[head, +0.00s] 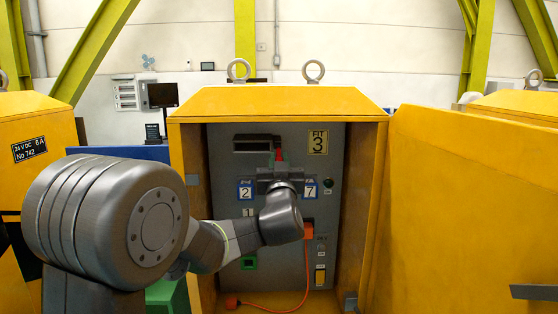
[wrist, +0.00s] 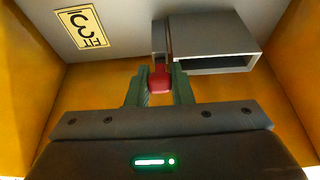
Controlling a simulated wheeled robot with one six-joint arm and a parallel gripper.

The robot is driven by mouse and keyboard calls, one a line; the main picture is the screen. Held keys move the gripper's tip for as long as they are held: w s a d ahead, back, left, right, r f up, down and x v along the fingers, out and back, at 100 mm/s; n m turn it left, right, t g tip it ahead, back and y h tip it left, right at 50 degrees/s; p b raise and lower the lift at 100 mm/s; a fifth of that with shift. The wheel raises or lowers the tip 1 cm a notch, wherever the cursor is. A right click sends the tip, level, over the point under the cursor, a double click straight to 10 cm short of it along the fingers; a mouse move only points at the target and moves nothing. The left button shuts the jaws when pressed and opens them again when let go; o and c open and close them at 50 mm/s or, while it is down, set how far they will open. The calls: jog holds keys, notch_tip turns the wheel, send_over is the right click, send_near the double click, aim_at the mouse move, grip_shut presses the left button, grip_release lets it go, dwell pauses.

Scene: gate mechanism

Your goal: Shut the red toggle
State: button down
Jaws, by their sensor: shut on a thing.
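The red toggle (head: 278,154) stands on the grey panel inside the open yellow cabinet, just right of a dark slot-like housing, and its lower part is hidden behind my gripper in the head view. In the wrist view the red toggle (wrist: 160,80) sits between the two green fingers. My gripper (wrist: 161,88) is shut on it, one finger on each side. In the head view my gripper (head: 279,172) reaches up the panel, with my arm coming from the lower left.
The cabinet door (head: 470,200) hangs open at the right. The cabinet's side walls flank the panel closely. An orange plug (head: 308,230) with a hanging cable and a green socket (head: 249,262) lie below my wrist. A grey box-shaped housing (wrist: 215,45) juts out beside the toggle.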

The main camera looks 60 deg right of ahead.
aim_at(278, 149)
jog(key=shift+s+a+r+g+y+p, duration=0.15)
jog(key=shift+r+g+y+p, duration=0.6)
jog(key=shift+p, duration=1.25)
jog(key=r+g+y+p, duration=0.1)
jog(key=p, duration=0.5)
jog(key=shift+a+r+y, duration=0.1)
jog(key=shift+r+y, duration=0.1)
jog(key=shift+y, duration=0.05)
jog(key=y+p, duration=0.1)
jog(key=p, duration=0.2)
jog(key=shift+s+r+g+p, duration=0.1)
jog(key=shift+r+g+p, duration=0.05)
jog(key=shift+g+p, duration=0.25)
jog(key=shift+p, duration=0.3)
jog(key=shift+g+y+p, duration=0.45)
jog(key=shift+y+p, duration=0.15)
jog(key=shift+y, duration=0.1)
jog(key=c, duration=1.3)
grip_release()
jog(key=shift+a, duration=0.1)
